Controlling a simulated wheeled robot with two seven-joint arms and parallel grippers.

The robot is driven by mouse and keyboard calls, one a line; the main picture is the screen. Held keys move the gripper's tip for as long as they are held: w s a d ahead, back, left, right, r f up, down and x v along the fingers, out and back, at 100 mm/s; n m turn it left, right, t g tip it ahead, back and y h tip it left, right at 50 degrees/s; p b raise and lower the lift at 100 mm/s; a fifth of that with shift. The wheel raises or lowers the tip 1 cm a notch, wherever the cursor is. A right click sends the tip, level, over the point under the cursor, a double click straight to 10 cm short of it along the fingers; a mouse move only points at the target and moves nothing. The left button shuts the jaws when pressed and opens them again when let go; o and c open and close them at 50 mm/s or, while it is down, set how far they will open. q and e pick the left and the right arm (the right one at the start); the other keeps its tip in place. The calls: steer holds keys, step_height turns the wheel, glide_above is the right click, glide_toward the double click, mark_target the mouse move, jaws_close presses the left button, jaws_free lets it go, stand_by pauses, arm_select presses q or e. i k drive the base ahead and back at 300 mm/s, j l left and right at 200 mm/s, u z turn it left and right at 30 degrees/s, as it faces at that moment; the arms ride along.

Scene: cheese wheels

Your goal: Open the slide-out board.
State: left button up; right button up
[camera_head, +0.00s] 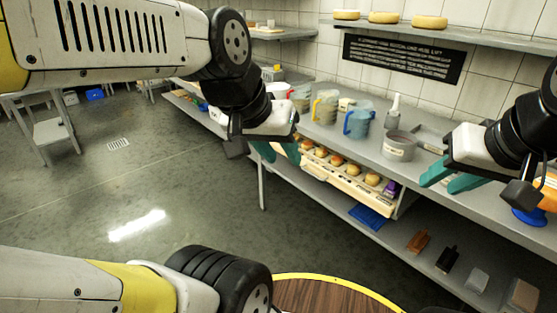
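A pale, cream-coloured board (346,187) sits just under the counter top, with several round golden-brown items and a purple item in a row on it. I cannot tell how far it is pulled out. My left gripper (276,152) is at the board's left end, with its two teal fingers apart and nothing visible between them. The fingers overlap the board's end in the picture; I cannot tell whether they touch it. My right gripper (451,179) is in front of the counter, right of the board, with teal fingers apart and empty.
The grey counter (430,170) carries measuring jugs (357,121), a grey pot (398,146) and a bottle. A lower shelf (395,235) holds a blue item and several blocks. Cheese wheels (430,22) stand on the wall shelf. The floor at left is mostly clear.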

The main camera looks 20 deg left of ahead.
mark_target(374, 197)
steer(key=u, duration=0.35)
steer(key=i+j+u, duration=0.15)
steer(key=i, duration=0.3)
steer(key=i+u, duration=0.2)
steer(key=i, duration=0.25)
